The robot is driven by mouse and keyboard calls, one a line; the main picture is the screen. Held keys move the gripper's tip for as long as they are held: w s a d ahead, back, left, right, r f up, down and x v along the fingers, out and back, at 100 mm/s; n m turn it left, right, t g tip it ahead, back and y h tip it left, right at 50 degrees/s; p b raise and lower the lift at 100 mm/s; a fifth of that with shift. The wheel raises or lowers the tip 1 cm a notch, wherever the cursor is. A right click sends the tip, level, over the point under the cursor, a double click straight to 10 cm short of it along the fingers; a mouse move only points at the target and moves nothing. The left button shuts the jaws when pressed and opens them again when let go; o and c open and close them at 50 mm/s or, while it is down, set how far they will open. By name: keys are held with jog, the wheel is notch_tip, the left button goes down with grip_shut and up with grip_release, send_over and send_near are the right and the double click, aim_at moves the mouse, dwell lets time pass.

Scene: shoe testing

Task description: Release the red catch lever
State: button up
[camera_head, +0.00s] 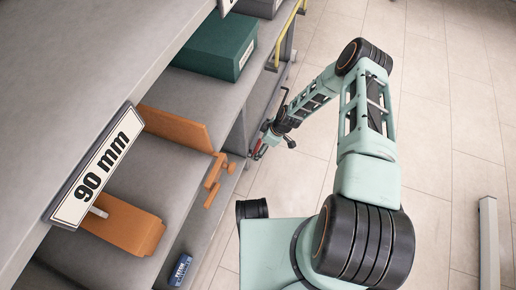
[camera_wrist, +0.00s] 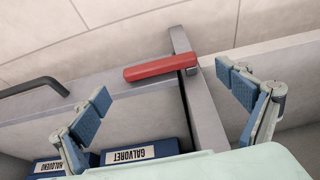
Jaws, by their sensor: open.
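The red catch lever (camera_wrist: 160,68) shows in the wrist view as a red bar lying nearly level, its right end at a grey upright bracket (camera_wrist: 183,43). My gripper (camera_wrist: 168,93) is open, with one blue-padded finger to the lower left of the lever and the other to its right. The lever lies ahead of the gap between the fingertips, and neither finger visibly touches it. In the head view my gripper (camera_head: 265,140) is at the shelf's right edge, beside a small red part (camera_head: 259,149) that is partly hidden and looks like the lever.
Blue boxes labelled GALVORET (camera_wrist: 140,152) and HALQUENO (camera_wrist: 65,165) lie below the fingers. A dark handle (camera_wrist: 35,87) is at left. The head view shows a 90 mm sign (camera_head: 98,165), an orange latch-shaped piece (camera_head: 213,180), a green box (camera_head: 218,47) and open tiled floor (camera_head: 435,130).

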aim_at(257, 149)
jog(key=shift+b+x, duration=0.3)
jog(key=shift+x, duration=1)
jog(key=shift+c, duration=0.5)
jog(key=c, duration=1.6)
